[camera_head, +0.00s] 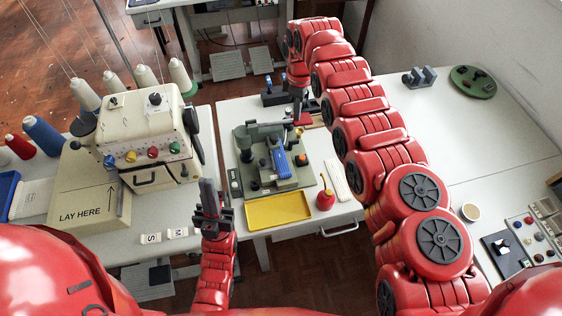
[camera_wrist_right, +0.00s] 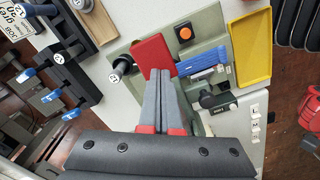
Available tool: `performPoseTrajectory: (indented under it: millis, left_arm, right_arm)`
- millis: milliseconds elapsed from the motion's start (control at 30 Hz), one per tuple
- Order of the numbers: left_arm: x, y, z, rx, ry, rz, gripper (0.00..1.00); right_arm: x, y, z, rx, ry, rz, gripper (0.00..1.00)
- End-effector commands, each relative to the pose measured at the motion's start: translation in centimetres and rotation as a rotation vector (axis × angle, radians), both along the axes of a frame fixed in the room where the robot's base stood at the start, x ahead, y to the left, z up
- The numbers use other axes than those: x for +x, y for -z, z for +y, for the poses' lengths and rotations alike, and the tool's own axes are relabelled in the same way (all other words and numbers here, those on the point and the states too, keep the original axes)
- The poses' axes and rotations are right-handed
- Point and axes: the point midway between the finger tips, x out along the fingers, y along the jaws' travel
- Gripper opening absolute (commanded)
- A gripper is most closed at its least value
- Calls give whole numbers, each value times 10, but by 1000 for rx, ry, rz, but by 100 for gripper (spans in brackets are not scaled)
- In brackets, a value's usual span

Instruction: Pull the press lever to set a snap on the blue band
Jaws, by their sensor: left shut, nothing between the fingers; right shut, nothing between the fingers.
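The snap press (camera_head: 262,142) stands on a green base on the right-hand table. The blue band (camera_head: 281,163) lies on it, and it also shows in the right wrist view (camera_wrist_right: 203,62). A red flat piece, perhaps the lever's handle (camera_wrist_right: 153,55), is just beyond my right fingertips; I cannot tell if they touch it. My right gripper (camera_wrist_right: 160,75) is shut and empty, at the press's far right side in the head view. My left gripper (camera_head: 208,188) is shut and empty, in front of the tables, left of the yellow tray.
A cream sewing machine (camera_head: 150,138) and thread cones stand at the left. An orange button (camera_wrist_right: 185,34) is on the press base. My right arm covers the table right of the press.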

Motion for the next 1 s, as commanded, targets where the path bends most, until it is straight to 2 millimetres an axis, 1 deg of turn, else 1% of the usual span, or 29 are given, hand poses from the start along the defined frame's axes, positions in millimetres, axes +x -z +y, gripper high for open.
performPoseTrajectory:
  millis: [133,267,400,633,867,1000]
  left_arm:
    - [0,-2,0,0,0,0,0]
    - [0,-5,0,0,0,0,0]
    - [0,-10,0,0,0,0,0]
    - [0,-10,0,0,0,0,0]
    - [0,-15,0,0,0,0,0]
    - [0,-25,0,0,0,0,0]
  right_arm:
    - [-1,-3,0,0,0,2,0]
    - [-1,-13,0,0,1,2,0]
    - [-1,-29,0,-1,0,2,0]
    - [1,-55,0,0,1,-3,0]
    - [-1,-79,0,-1,1,2,0]
    - [-1,-97,0,-1,0,2,0]
